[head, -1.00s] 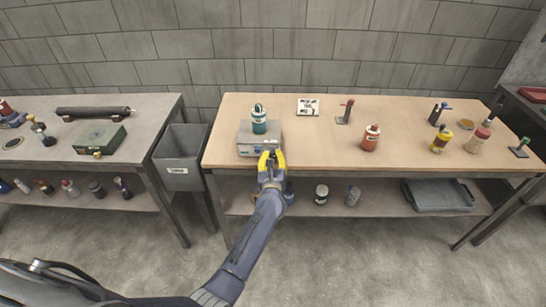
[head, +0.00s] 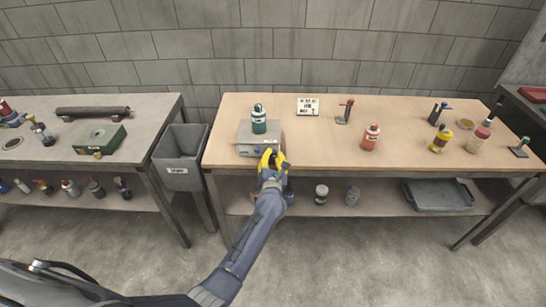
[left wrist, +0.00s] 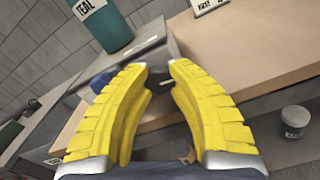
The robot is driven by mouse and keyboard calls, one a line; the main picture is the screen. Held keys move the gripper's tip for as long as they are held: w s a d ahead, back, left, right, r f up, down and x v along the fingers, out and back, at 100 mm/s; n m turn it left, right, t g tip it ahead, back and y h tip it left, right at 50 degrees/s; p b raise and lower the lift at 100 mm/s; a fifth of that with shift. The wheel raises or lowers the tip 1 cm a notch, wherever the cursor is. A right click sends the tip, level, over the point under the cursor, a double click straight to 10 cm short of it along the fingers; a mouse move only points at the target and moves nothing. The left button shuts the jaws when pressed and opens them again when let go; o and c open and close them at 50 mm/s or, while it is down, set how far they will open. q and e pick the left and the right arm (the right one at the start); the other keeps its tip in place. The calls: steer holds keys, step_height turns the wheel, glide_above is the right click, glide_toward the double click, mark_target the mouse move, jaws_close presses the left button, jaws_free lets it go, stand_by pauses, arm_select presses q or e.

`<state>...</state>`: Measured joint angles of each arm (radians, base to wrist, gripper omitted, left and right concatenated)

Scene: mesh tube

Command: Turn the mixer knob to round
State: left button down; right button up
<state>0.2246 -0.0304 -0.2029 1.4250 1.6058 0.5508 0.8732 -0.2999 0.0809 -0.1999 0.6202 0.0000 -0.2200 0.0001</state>
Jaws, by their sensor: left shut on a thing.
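The mixer (head: 246,139) is a low grey box near the left front edge of the wooden bench. A teal bottle (head: 259,120) stands upright on it and shows in the left wrist view (left wrist: 107,25), labelled TEAL. My left gripper (head: 271,157), with yellow fingers, is at the right part of the mixer's front face. In the left wrist view its fingertips (left wrist: 160,70) stand a small gap apart, closed on the knob. The knob is mostly hidden by the fingers, so I cannot read its pointing direction. My right gripper is not in view.
A small sign (head: 308,106) lies behind and right of the mixer. A grey bin (head: 181,160) hangs left of the bench. The bench top between mixer and red bottle is clear.

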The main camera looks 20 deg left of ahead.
arm_select(q)
steer(key=shift+w+r, duration=0.1)
steer(key=shift+r, duration=0.15)
stand_by(0.3)
steer(key=c, duration=1.1)
jaws_free()
steer(key=shift+f, duration=0.1)
steer(key=shift+o, duration=0.2)
steer(key=shift+s+f, duration=0.1)
steer(key=shift+s, duration=0.1)
steer(key=shift+s+d, duration=0.15)
steer(key=shift+s, duration=0.15)
steer(key=v, duration=1.1)
steer(key=shift+s, duration=0.1)
steer(key=shift+c, duration=0.4)
